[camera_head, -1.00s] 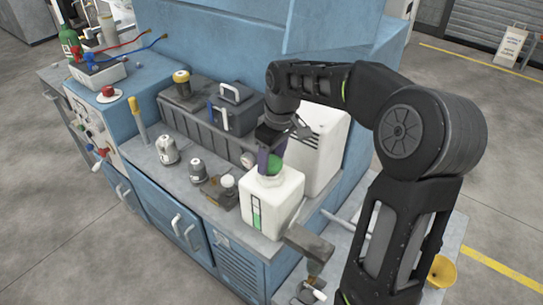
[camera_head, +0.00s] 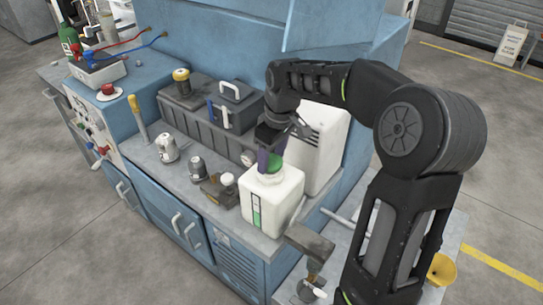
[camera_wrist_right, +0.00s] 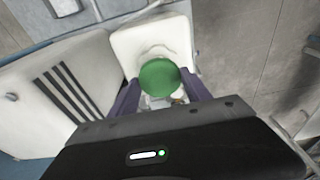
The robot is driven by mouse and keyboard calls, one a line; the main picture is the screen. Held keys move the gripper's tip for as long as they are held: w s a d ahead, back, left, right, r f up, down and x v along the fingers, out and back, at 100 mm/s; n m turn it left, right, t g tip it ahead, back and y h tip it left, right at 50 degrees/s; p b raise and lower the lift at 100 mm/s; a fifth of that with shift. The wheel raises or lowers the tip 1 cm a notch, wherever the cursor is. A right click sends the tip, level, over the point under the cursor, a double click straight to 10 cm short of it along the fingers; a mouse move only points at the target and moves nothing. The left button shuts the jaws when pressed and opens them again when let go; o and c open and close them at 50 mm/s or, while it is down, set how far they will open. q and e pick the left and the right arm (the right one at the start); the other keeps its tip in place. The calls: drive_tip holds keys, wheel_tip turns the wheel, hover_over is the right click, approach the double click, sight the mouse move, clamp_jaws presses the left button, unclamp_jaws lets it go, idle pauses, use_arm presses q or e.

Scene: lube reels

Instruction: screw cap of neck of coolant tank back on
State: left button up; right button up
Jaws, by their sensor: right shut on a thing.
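The coolant tank (camera_head: 277,203) is a white box with a green level strip on its front, standing on the bench top. The green cap (camera_head: 271,164) is at the tank's neck on top, partly hidden by my right gripper (camera_head: 270,155). In the right wrist view the round green cap (camera_wrist_right: 160,77) sits between the purple fingers of my right gripper (camera_wrist_right: 158,92), which are shut on it, with the white tank (camera_wrist_right: 150,40) behind. I cannot tell whether the cap is seated on the neck. My left gripper is not in view.
A white vented box (camera_head: 318,140) stands close behind the tank. Small grey reels (camera_head: 198,169), a dark toolbox (camera_head: 238,108) and a dark trough (camera_head: 207,118) crowd the bench to the left. A yellow funnel (camera_head: 441,271) lies at the lower right.

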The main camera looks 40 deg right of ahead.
drive_tip(key=shift+f+b, duration=0.4)
drive_tip(key=shift+f, duration=0.15)
idle(0.7)
idle(0.3)
drive_tip(key=m, duration=0.5)
drive_tip(key=shift+h, duration=0.4)
drive_tip(key=shift+m, duration=0.3)
drive_tip(key=m+b, duration=0.1)
drive_tip(key=m, duration=0.2)
drive_tip(key=shift+a+h, duration=0.15)
drive_tip(key=shift+h, duration=0.15)
drive_tip(key=shift+m, duration=0.9)
drive_tip(key=shift+w+m+g+h, duration=0.1)
drive_tip(key=shift+m+g+h, duration=0.2)
drive_tip(key=shift+m, duration=2.3)
